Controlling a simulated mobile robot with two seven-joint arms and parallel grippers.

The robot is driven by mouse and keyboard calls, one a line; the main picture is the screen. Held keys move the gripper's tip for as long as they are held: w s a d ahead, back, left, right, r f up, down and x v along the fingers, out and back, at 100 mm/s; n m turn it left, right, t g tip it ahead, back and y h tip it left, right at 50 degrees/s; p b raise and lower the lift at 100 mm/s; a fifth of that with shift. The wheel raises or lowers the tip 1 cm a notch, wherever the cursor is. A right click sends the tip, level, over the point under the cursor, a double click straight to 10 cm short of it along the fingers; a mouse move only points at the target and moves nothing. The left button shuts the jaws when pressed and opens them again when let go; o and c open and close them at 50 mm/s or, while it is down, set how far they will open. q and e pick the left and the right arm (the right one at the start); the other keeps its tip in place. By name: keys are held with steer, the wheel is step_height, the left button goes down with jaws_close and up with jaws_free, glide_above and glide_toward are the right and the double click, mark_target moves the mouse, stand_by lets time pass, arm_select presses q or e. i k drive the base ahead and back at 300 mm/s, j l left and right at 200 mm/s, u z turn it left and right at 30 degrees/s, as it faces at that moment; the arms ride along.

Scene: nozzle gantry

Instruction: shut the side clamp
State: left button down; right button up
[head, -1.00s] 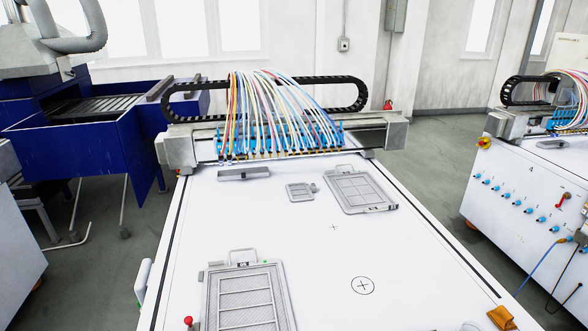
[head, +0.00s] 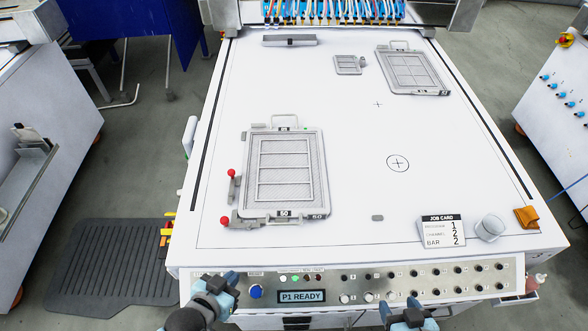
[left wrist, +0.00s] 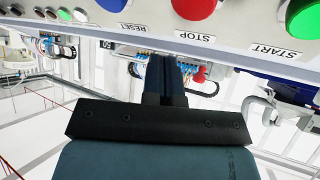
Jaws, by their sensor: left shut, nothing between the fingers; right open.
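A grey framed plate (head: 322,165) lies at the left of the white table, with a small clamp (head: 232,190) with a red knob at its left side. A second red-knobbed clamp (head: 228,222) sits at its front left corner. From here I cannot tell whether either clamp is open or shut. My left gripper (head: 230,279) is shut and empty over the left end of the control panel, apart from both clamps. Its fingers (left wrist: 168,75) show in the left wrist view, with a red knob (left wrist: 201,75) beyond them. My right gripper (head: 411,304) is open at the panel's front.
The control panel (head: 370,282) runs along the front edge; the left wrist view shows its green START button (left wrist: 302,18) and red STOP button (left wrist: 195,7) close by. A job card (head: 440,231), clear jar (head: 489,228) and orange block (head: 527,217) stand front right. The table's middle is mostly clear.

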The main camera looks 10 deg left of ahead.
mark_target(230, 172)
steer(key=k+l, duration=0.15)
steer(key=l, duration=0.2)
steer(key=k+l, duration=0.1)
steer(key=l, duration=0.3)
steer(key=k+l, duration=0.15)
steer(key=l, duration=0.2)
steer(key=k+l, duration=0.15)
steer(key=l, duration=0.25)
steer(key=i+j, duration=0.1)
steer(key=j, duration=0.25)
steer(key=i+j, duration=0.1)
steer(key=j, duration=0.2)
steer(key=z, duration=0.05)
